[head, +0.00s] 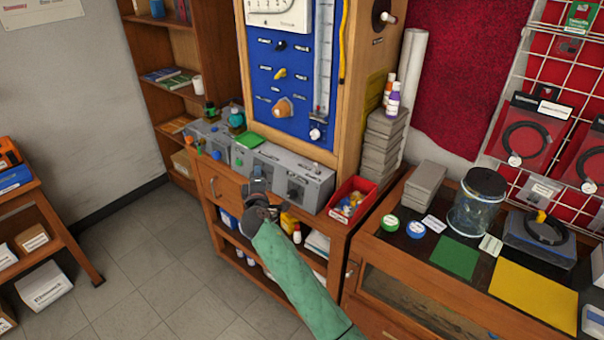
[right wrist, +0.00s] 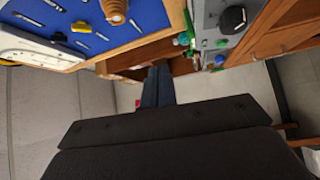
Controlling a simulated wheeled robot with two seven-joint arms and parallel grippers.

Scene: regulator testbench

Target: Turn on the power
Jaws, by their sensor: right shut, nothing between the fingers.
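A row of grey control boxes (head: 262,166) stands on the wooden cabinet below the blue panel (head: 300,62). The right box has a black knob (head: 292,191), which also shows in the right wrist view (right wrist: 233,19). The blue panel carries a yellow switch (head: 280,73) and an orange-brown knob (head: 283,107), which also shows in the right wrist view (right wrist: 115,12). I cannot tell which control is the power. My right gripper (head: 257,181) is shut and empty, in front of the boxes; its dark fingers show in the right wrist view (right wrist: 158,88). My left gripper is out of view.
A red bin (head: 352,199) and stacked grey boxes (head: 383,145) stand right of the control boxes. A bench at the right holds a glass jar (head: 478,200) and a yellow mat (head: 535,292). The tiled floor (head: 150,265) at the left is mostly clear.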

